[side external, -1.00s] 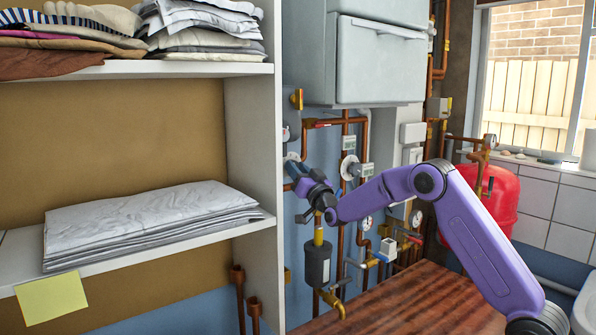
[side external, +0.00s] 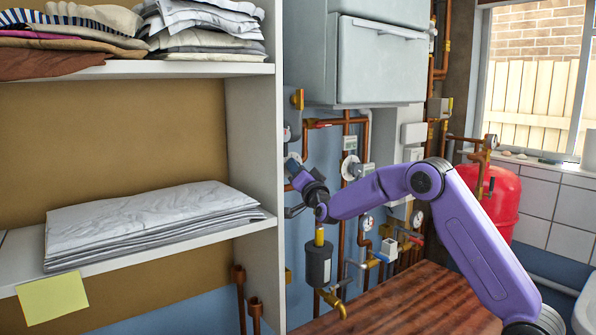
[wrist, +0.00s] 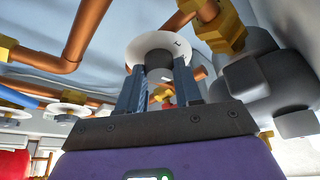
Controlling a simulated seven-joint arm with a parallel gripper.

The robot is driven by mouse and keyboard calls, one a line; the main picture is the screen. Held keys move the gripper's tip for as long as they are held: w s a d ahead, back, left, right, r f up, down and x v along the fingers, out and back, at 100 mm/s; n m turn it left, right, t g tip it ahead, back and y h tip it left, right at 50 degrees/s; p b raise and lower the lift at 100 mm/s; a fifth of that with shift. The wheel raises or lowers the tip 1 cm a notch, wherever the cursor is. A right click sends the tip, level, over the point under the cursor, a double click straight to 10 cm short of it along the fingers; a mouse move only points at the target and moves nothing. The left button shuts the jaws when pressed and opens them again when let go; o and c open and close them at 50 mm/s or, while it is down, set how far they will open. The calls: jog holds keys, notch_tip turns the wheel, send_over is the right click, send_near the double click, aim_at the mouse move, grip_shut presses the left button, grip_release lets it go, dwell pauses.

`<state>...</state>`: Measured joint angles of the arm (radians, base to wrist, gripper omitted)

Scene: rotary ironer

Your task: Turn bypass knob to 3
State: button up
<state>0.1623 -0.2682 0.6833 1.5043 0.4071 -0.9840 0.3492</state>
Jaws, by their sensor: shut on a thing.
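In the wrist view, a round white dial plate (wrist: 147,45) with a dark knob (wrist: 159,58) at its centre lies straight ahead of my gripper (wrist: 159,76). Its two fingers stand on either side of the knob and are shut on it. A small dark mark shows near the plate's right edge; I cannot read any numbers or tell the knob's setting. In the side external view, my gripper (side external: 292,168) reaches the pipework just right of the shelf's side panel. The knob is hidden there behind my gripper and the panel.
A grey cylinder (side external: 318,264) on a brass fitting hangs just below my gripper. Copper pipes (wrist: 88,30) and a brass fitting (wrist: 218,28) with a dark grey body crowd the dial. The white shelf panel (side external: 252,150) stands close left. The wooden worktop (side external: 420,300) is clear.

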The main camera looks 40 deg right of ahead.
jog(key=o, duration=1)
jog(key=shift+s, duration=0.1)
jog(key=v, duration=1.7)
jog(key=shift+s+a, duration=0.1)
jog(key=shift+s, duration=0.05)
